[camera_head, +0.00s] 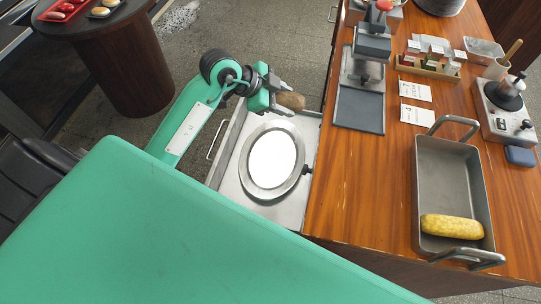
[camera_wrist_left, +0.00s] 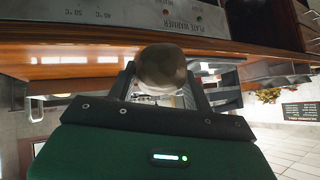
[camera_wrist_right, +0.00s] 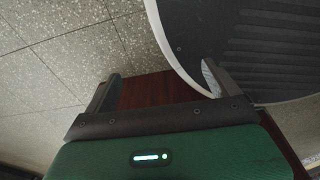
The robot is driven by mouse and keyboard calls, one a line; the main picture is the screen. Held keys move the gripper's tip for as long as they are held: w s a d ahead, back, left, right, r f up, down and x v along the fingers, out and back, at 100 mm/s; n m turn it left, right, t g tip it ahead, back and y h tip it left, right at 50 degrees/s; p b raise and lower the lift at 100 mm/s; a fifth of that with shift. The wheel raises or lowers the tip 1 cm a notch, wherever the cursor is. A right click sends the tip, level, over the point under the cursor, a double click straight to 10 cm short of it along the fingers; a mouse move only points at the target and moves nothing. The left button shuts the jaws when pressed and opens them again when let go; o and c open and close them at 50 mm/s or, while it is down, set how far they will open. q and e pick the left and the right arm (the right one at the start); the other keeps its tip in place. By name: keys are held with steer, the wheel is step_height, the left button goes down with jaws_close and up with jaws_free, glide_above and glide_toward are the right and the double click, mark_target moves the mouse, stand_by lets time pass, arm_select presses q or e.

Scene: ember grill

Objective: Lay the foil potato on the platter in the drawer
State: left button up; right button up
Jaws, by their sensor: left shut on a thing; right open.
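The brownish potato (camera_head: 291,101) is between the fingers of my left gripper (camera_head: 275,95), which is shut on it. It is held above the far end of the open drawer (camera_head: 290,212); no foil shine can be made out. In the left wrist view the potato (camera_wrist_left: 162,68) sits between the two fingertips. The round platter (camera_head: 272,160) with a white middle and grey rim lies in the drawer, bare, nearer to me than the potato. My right gripper (camera_wrist_right: 158,88) is open and empty in the right wrist view; it does not show in the head view.
The wooden counter (camera_head: 345,190) borders the drawer on the right. On it are a deep metal pan (camera_head: 440,175) with a yellow corn cob (camera_head: 451,227), a metal stand (camera_head: 360,105) and a spice rack (camera_head: 428,68). A round table (camera_head: 135,55) stands far left.

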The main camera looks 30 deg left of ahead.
arm_select(q)
steer(key=n+t+y+b, duration=0.1)
steer(key=n+b, duration=0.1)
steer(key=b, duration=0.5)
glide_above(279, 161)
step_height(279, 161, down, 10)
step_height(279, 161, down, 16)
steer(key=shift+w+r+b, duration=0.1)
steer(key=shift+w+b, duration=0.05)
steer(key=shift+b, duration=0.45)
step_height(279, 161, down, 4)
steer(key=shift+r, duration=0.15)
steer(key=shift+f, duration=0.2)
arm_select(e)
steer(key=w+f, duration=0.5)
steer(key=w, duration=0.1)
steer(key=shift+w+a+f, duration=0.2)
steer(key=shift+a+f, duration=0.05)
steer(key=shift+a, duration=0.2)
arm_select(q)
steer(key=o, duration=0.8)
steer(key=shift+f, duration=0.15)
steer(key=o, duration=0.3)
arm_select(e)
steer(key=shift+s+f, duration=0.25)
steer(key=shift+s, duration=0.2)
